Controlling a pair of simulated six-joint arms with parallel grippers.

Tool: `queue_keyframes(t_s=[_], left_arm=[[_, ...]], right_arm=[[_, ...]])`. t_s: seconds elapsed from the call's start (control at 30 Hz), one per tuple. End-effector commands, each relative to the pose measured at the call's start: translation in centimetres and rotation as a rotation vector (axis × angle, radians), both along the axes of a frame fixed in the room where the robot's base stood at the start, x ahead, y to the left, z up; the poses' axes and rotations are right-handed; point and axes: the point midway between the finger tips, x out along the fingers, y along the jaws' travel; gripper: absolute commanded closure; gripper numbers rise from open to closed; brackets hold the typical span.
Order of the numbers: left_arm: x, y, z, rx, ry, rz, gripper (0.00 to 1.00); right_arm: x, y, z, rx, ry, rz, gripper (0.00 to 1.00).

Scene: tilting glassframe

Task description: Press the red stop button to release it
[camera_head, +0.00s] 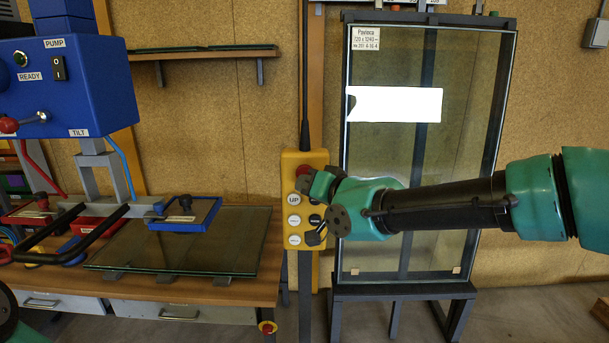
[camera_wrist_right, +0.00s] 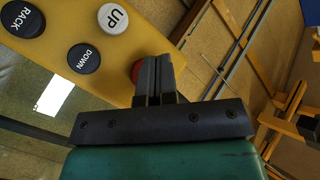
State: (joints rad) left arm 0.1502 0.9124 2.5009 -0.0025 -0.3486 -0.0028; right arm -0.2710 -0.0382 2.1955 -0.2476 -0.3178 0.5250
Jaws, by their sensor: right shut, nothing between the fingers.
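The red stop button (camera_head: 304,170) is at the top of a yellow hanging control box (camera_head: 288,165). My right gripper (camera_head: 307,183) is in front of the box, its fingertips close to the button. In the right wrist view the shut, empty fingers (camera_wrist_right: 158,66) overlap the red button (camera_wrist_right: 136,71), leaving only its edge visible. I cannot tell whether they touch it. The box also shows in the wrist view (camera_wrist_right: 60,60), with a white UP button (camera_wrist_right: 113,18), a dark DOWN button (camera_wrist_right: 83,58) and a dark RACK button (camera_wrist_right: 22,19). My left gripper is not in view.
A glass pane in a dark rack (camera_head: 410,240) stands behind my right arm. On the left, a wooden bench (camera_head: 262,290) carries a dark glass sheet (camera_head: 185,245) and a blue suction lifter with a control box (camera_head: 75,85).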

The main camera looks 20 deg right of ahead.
Motion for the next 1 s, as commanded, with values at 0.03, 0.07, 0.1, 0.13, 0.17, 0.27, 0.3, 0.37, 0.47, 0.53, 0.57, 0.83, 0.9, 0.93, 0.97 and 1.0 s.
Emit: queue_keyframes(t_s=[0.03, 0.07, 0.1, 0.13, 0.17, 0.27, 0.3, 0.37, 0.47, 0.53, 0.57, 0.83, 0.9, 0.93, 0.97, 1.0], left_arm=[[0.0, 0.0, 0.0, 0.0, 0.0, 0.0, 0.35], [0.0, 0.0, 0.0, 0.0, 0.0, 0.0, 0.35], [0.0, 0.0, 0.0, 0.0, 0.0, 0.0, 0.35], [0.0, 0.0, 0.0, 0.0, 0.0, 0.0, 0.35], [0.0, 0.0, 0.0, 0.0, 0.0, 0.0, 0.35], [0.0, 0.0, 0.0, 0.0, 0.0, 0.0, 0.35], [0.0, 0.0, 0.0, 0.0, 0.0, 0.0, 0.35], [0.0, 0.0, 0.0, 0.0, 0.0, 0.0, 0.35], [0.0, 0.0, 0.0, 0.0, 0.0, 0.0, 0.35], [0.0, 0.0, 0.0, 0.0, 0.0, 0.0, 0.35], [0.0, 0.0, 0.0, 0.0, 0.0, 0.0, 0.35], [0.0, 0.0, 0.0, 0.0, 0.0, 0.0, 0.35], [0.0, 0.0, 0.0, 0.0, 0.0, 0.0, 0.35], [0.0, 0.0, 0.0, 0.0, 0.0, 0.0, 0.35], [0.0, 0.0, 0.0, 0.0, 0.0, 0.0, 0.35], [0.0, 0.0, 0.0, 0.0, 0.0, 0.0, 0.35]], right_arm=[[-0.4, 0.1, 0.1, 0.002, -0.001, 0.0, 1.0], [-0.7, 0.2, 0.1, 0.002, -0.001, 0.001, 1.0], [-1.0, 0.4, 0.1, 0.002, -0.001, 0.001, 1.0], [-1.2, 0.5, 0.1, 0.002, -0.001, 0.001, 1.0], [-1.4, 0.6, 0.1, 0.001, 0.0, 0.002, 1.0], [-2.1, 0.8, 0.0, 0.001, 0.001, 0.001, 1.0], [-2.4, 0.9, 0.1, 0.001, 0.0, 0.001, 1.0], [-2.8, 1.1, 0.1, 0.002, -0.001, 0.001, 1.0], [-3.5, 1.3, 0.1, 0.002, -0.002, -0.001, 1.0], [-4.0, 1.5, 0.1, 0.002, -0.001, 0.001, 1.0], [-4.2, 1.6, 0.1, 0.002, -0.001, 0.001, 1.0], [-4.7, 1.8, -0.1, 0.0, 0.002, 0.001, 1.0], [-4.7, 1.8, 0.0, 0.001, 0.001, 0.0, 1.0], [-4.7, 1.8, 0.0, 0.001, 0.001, 0.0, 1.0], [-4.7, 1.8, 0.0, 0.001, 0.001, 0.0, 1.0], [-4.7, 1.8, 0.0, 0.001, 0.001, 0.0, 1.0]])
